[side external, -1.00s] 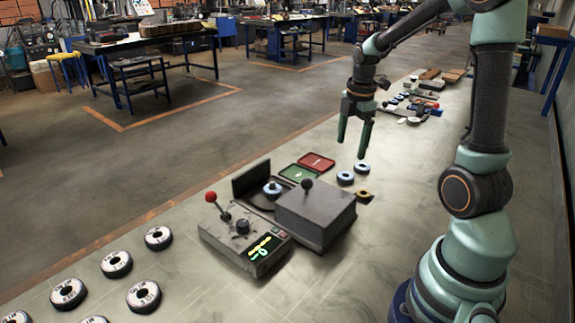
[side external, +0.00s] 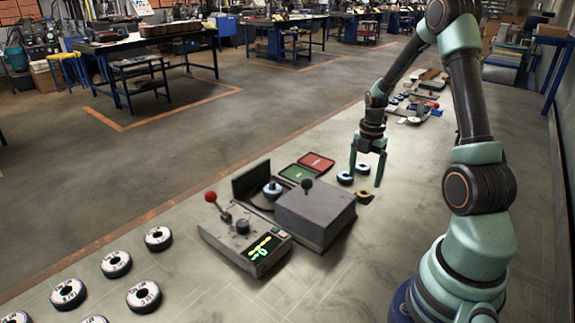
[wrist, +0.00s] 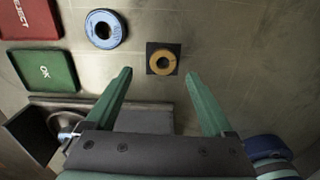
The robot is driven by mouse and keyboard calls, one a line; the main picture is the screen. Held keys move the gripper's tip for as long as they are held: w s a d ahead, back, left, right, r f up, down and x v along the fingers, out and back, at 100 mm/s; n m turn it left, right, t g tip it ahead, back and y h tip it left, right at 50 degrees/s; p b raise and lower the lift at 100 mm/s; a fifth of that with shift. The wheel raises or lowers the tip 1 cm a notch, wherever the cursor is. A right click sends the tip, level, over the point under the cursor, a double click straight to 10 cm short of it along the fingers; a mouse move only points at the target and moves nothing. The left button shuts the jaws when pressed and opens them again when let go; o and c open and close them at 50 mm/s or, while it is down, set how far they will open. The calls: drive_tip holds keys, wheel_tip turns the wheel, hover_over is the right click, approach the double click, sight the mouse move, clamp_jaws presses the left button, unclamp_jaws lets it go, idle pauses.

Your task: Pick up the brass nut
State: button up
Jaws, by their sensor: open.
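The brass nut (wrist: 163,61) is a yellow ring lying on a small dark square pad (wrist: 152,72) in the wrist view. It also shows in the side view (side external: 364,195), just right of the grey box. My gripper (side external: 367,181) is open and empty, pointing down close to the nut. In the wrist view my gripper (wrist: 158,84) has its two green fingers apart, with the nut between and a little beyond the tips.
A blue-white disc (wrist: 105,29) lies near the nut. A green OK tray (wrist: 43,58) and a red REJECT tray (wrist: 30,16) lie to the left. A grey machine (side external: 315,212) with a black-knobbed lever stands close by. Bare bench lies right of the nut.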

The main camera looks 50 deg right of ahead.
sight(363, 195)
drive_tip(key=f, duration=0.3)
drive_tip(key=shift+s+f, duration=0.3)
drive_tip(key=shift+f, duration=0.7)
drive_tip(key=shift+c, duration=0.4)
clamp_jaws()
